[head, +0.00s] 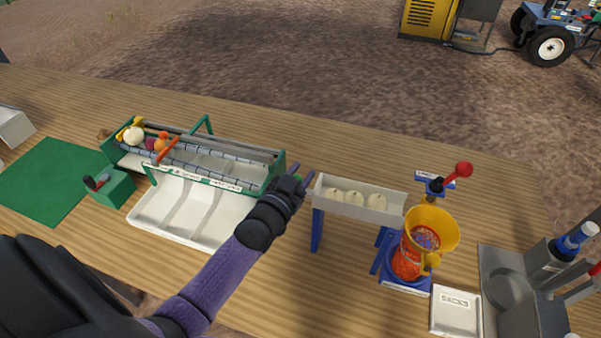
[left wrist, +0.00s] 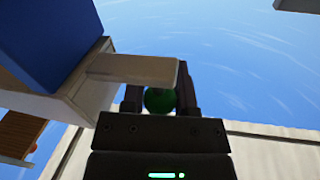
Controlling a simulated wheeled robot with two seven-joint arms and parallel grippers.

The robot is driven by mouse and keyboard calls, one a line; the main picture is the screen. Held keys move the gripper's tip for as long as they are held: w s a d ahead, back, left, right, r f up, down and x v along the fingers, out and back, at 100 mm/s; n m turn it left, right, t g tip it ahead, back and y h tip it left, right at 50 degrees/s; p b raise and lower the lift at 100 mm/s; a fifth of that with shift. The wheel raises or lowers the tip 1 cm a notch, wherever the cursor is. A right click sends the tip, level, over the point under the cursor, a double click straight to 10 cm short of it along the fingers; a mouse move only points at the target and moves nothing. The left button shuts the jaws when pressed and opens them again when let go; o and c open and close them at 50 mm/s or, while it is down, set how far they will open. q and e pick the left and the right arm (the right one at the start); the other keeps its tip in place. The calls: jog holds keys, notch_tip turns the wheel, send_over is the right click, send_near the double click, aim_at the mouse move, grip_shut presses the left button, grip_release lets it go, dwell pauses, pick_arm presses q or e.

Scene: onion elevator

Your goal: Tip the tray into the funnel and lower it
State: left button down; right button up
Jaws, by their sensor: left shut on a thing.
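The white tray (head: 332,207) rests on blue legs (head: 317,230), looks about level, and holds three pale onions (head: 355,199). The yellow funnel (head: 443,226) stands just right of the tray's right end, with a red net (head: 407,258) below it. My left gripper (head: 302,180) is at the tray's left end, shut on a green knob (left wrist: 160,100), which shows between the fingers in the left wrist view. A pale bar beside the knob shows there too. In the head view the gripper mostly hides the knob. My right gripper is not in view.
A green-framed roller sorter (head: 278,170) with a white chute (head: 151,211) lies left of my left arm. A red-knobbed lever (head: 463,170) stands behind the funnel. A white scale (head: 455,312) and a grey machine (head: 505,300) are at the right. The table behind the tray is clear.

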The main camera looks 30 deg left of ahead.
pick_arm(q)
jog(key=shift+r, duration=0.1)
jog(key=d+r+m+p, duration=0.1)
jog(key=r+p, duration=0.2)
jog(key=d+r+m+p, duration=0.1)
jog(key=r+m+p, duration=0.1)
jog(key=r+p, duration=0.1)
jog(key=w+d+r+m+g+p, duration=0.1)
jog(key=r+m+p, duration=0.1)
jog(key=r+p, duration=0.1)
jog(key=shift+d+p, duration=0.4)
jog(key=shift+p, duration=0.5)
jog(key=shift+d+r+m+y+p, duration=0.3)
jog(key=shift+d+r+m+p, duration=0.05)
jog(key=shift+d+m+p, duration=0.1)
jog(key=c, duration=0.7)
grip_release()
jog(key=shift+o, duration=0.2)
